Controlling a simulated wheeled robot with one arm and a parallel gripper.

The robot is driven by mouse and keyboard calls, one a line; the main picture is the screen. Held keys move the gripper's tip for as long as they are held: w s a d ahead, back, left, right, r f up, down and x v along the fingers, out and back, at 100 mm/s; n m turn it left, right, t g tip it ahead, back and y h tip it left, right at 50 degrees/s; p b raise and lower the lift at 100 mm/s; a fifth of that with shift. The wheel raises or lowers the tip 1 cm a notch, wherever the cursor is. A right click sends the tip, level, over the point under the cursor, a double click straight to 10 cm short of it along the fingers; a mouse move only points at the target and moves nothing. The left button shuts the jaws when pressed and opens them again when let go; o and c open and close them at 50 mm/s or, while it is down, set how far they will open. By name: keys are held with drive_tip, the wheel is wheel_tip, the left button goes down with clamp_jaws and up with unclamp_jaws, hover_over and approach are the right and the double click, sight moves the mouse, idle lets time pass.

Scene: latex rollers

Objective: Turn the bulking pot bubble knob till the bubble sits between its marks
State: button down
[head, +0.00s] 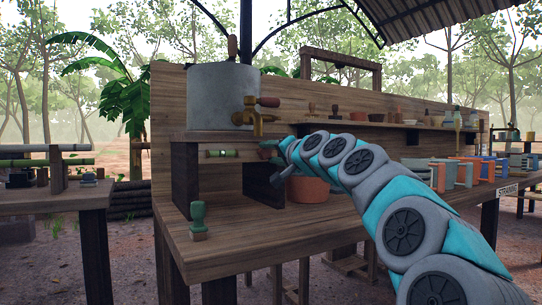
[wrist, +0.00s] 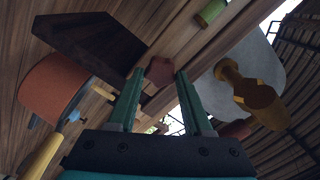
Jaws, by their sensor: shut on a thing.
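The bulking pot (head: 222,95) is a grey cylinder on a dark wooden stand, with a brass tap (head: 257,118) at its lower right. The bubble vial (head: 221,153) is a small green tube under the stand's top; it also shows in the wrist view (wrist: 210,12). Its bubble and marks are too small to place surely. The red-brown knob (wrist: 159,71) sits right of the vial in the head view. My gripper (wrist: 160,77) is shut on the knob, with one green finger on each side. In the head view my gripper (head: 270,151) partly hides the knob.
A green-handled stamp (head: 198,217) stands on the bench at front left. An orange pot (head: 308,189) stands behind my arm. The stand's dark leg (wrist: 95,45) is close to my fingers. Coloured containers (head: 455,173) line the bench at right.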

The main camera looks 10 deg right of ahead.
drive_tip(key=shift+f, duration=0.1)
drive_tip(key=shift+c, duration=1.6)
unclamp_jaws()
drive_tip(key=shift+s, duration=0.15)
drive_tip(key=v, duration=0.7)
drive_tip(key=shift+s, duration=0.2)
